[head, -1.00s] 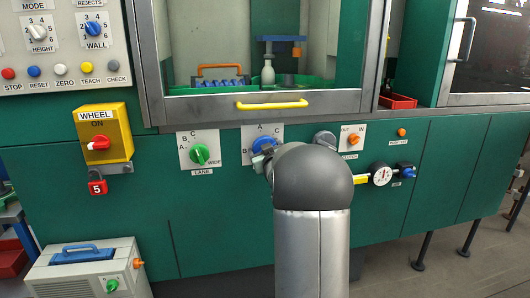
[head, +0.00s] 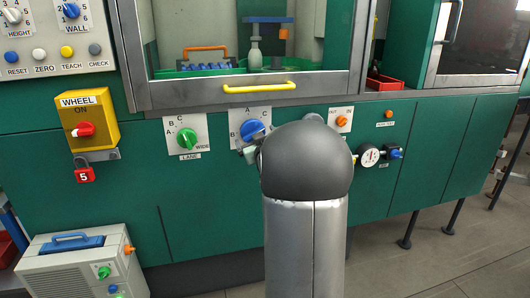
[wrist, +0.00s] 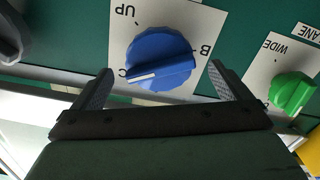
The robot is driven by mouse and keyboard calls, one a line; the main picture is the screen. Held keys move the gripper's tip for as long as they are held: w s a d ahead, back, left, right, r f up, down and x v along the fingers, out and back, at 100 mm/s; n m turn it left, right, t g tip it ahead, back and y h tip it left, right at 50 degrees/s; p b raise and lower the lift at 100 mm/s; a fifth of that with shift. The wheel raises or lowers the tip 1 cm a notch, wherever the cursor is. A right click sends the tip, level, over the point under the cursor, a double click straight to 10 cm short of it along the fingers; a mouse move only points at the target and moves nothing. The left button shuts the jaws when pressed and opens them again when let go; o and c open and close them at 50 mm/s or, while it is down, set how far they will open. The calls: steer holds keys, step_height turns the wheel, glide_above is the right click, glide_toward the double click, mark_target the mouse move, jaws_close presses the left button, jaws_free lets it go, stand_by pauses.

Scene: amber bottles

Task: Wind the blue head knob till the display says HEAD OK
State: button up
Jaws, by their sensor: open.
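The blue knob (head: 253,130) sits on a white plate lettered A, B and C, below the window; my arm hides part of it. In the wrist view the blue knob (wrist: 160,58) is large, and its white pointer line lies toward the letter C. The plate (wrist: 125,38) also shows UP and B, upside down. My gripper (wrist: 161,70) is open, with one finger at each side of the knob's near edge; I cannot tell whether they touch it. In the head view my gripper is mostly hidden behind my arm. I see no readable display.
A green LANE knob (head: 186,138) is left of the blue knob. A yellow WHEEL box (head: 88,120) with a red switch is further left. A pressure gauge (head: 369,155) is to the right. A yellow handle (head: 258,87) juts out above.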

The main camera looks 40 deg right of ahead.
steer(key=v, duration=1.2)
steer(key=shift+s, duration=0.3)
steer(key=shift+a, duration=0.15)
steer(key=s+a+r+g+y+p, duration=0.2)
steer(key=s+a+g+y+p, duration=0.15)
steer(key=a+p, duration=0.55)
steer(key=s+a+r+g+y+p, duration=0.1)
steer(key=s+a+g+y+p, duration=0.1)
steer(key=a+g+p, duration=0.65)
steer(key=s+a+r+n+g+y+p, duration=0.1)
steer(key=s+a+g+p, duration=0.1)
steer(key=s+a, duration=0.5)
steer(key=s+a+r+g+y+p, duration=0.1)
steer(key=s+a+p, duration=0.3)
steer(key=s+a, duration=0.4)
steer(key=shift+s+r+n+g, duration=0.4)
steer(key=shift+s+r+g, duration=0.1)
steer(key=shift+r, duration=0.2)
steer(key=shift+w, duration=0.1)
